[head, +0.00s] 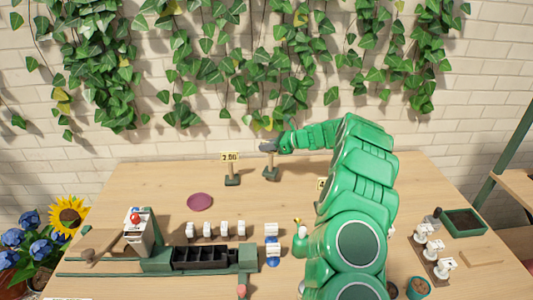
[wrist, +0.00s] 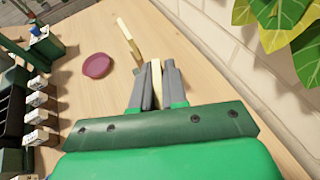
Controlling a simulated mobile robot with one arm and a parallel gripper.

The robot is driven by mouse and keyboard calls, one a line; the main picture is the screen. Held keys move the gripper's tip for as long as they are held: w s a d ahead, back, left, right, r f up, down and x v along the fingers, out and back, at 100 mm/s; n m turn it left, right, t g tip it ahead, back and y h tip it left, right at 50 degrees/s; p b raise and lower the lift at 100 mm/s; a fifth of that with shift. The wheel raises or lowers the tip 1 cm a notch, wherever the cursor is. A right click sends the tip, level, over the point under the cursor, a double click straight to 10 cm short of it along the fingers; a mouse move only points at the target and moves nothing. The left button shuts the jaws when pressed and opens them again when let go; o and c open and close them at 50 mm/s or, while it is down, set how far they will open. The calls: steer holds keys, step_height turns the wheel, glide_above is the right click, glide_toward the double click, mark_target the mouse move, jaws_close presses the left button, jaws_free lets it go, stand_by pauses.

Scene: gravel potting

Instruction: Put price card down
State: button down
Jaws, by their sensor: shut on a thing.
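My gripper (head: 268,147) is at the back middle of the table, its grey fingers shut on a price card. In the wrist view the card (wrist: 156,80) shows as a pale yellow strip between the fingers of my gripper (wrist: 156,68). In the head view the fingers hide the card's face, and a wooden post with a dark base (head: 271,174) shows below them. I cannot tell whether that base touches the table. Another price card (head: 230,157) with a price on it stands upright on its post just to the left, apart from my gripper.
A purple round saucer (head: 199,202) lies left of centre. A green rack with dark compartments (head: 202,259) and several small white items are at front left. A third yellow card (head: 321,184) is partly hidden by my arm. The brick wall with ivy (head: 210,50) is close behind.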

steer(key=shift+w, duration=0.1)
steer(key=shift+w+f, duration=0.15)
steer(key=shift+f, duration=1.65)
steer(key=c, duration=1.2)
jaws_free()
steer(key=shift+o, duration=0.2)
steer(key=shift+d, duration=0.1)
steer(key=v, duration=1.2)
